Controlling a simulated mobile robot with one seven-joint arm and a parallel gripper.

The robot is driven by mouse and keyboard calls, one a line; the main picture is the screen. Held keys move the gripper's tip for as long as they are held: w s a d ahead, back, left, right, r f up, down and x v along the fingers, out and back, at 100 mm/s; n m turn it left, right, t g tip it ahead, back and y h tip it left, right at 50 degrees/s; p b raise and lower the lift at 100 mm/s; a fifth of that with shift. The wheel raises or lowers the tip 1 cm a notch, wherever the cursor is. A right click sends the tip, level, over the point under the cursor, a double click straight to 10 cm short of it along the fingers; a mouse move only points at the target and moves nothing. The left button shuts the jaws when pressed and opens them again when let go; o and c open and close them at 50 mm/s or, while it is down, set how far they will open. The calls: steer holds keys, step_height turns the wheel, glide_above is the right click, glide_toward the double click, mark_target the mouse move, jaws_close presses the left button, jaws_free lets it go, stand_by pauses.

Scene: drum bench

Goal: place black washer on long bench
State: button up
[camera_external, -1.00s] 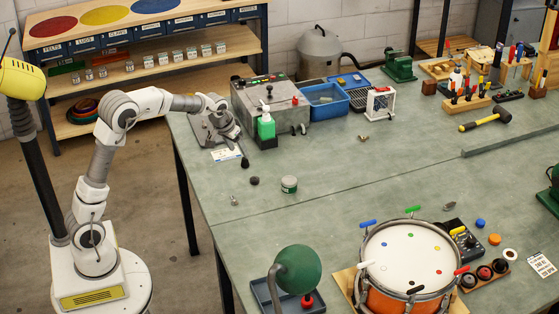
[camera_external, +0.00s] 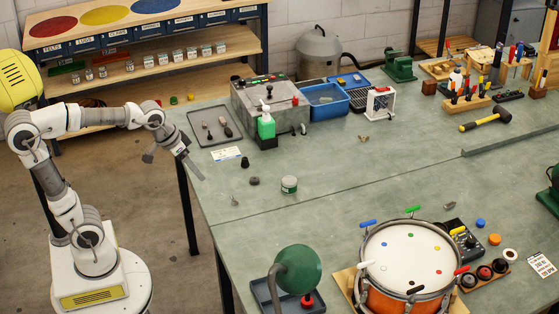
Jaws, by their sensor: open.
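The long bench (camera_external: 330,180) is the big green-grey topped table filling the middle and right. My gripper (camera_external: 178,156) is open and looks empty, in the air by the bench's left edge. I cannot tell for sure which thing is the black washer. A small dark round piece (camera_external: 254,181) lies flat on the bench near its left edge, apart from my gripper. A small black piece (camera_external: 245,162) stands just behind it.
A grey tray (camera_external: 198,141) with several small tools lies by the bench's left edge. A drum (camera_external: 408,255) occupies the front right. The bench's middle is mostly clear.

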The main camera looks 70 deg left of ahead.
steer(key=s+d+f+m, duration=0.1)
steer(key=s+d, duration=0.4)
steer(key=s, duration=0.6)
steer(key=shift+s+f+m+t, duration=0.15)
steer(key=shift+m+t, duration=0.15)
steer(key=shift+m, duration=0.2)
steer(key=shift+o, duration=0.8)
steer(key=shift+s+d+f, duration=0.1)
steer(key=shift+s+f, duration=0.1)
steer(key=shift+s, duration=0.2)
